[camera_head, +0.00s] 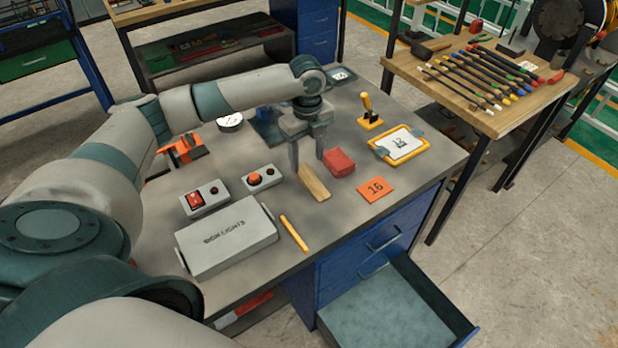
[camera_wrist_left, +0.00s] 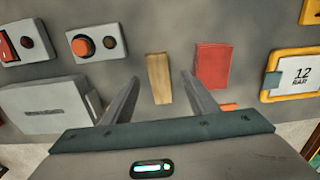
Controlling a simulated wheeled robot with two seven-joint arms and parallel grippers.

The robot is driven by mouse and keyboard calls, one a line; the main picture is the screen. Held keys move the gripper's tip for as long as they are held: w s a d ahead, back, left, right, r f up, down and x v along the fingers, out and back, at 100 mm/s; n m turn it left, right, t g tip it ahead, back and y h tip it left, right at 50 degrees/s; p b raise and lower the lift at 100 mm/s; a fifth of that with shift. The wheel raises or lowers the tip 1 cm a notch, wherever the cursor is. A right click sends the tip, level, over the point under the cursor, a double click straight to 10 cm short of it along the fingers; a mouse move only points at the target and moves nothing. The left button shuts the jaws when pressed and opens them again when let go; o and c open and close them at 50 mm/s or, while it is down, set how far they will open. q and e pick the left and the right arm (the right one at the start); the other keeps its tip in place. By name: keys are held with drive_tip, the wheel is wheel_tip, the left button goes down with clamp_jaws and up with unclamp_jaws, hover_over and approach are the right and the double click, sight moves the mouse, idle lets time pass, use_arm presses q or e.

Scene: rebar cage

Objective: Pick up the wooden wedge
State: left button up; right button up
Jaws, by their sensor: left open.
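The wooden wedge (camera_head: 314,182) is a small tan block lying on the grey bench top, near the middle of the bench. In the left wrist view the wedge (camera_wrist_left: 159,78) lies between and just beyond the two fingertips. My left gripper (camera_head: 307,164) is open and points down above the bench, right behind the wedge in the head view. In the left wrist view its two fingers (camera_wrist_left: 161,76) spread on either side of the wedge, apart from it. How high the fingertips are above the bench is hard to tell. My right gripper does not show.
A red block (camera_head: 339,162) lies close to the right of the wedge. An orange card (camera_head: 376,189), a yellow-framed display (camera_head: 400,145) and a yellow pen (camera_head: 294,233) are nearby. Two switch boxes and a grey case (camera_head: 228,240) stand to the left. An open drawer (camera_head: 395,310) juts out below.

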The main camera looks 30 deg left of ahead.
sight(309, 178)
use_arm(q)
drive_tip(key=shift+s+d+f+p, duration=0.2)
drive_tip(key=shift+d+f+p, duration=0.05)
drive_tip(key=shift+f+p, duration=0.25)
drive_tip(key=f, duration=0.1)
drive_tip(key=f+p, duration=0.1)
drive_tip(key=f, duration=0.1)
drive_tip(key=shift+s+d+f+p, duration=0.2)
drive_tip(key=shift+d+f+p, duration=0.1)
drive_tip(key=shift+f+p, duration=0.1)
drive_tip(key=shift+f, duration=0.25)
drive_tip(key=c, duration=1.1)
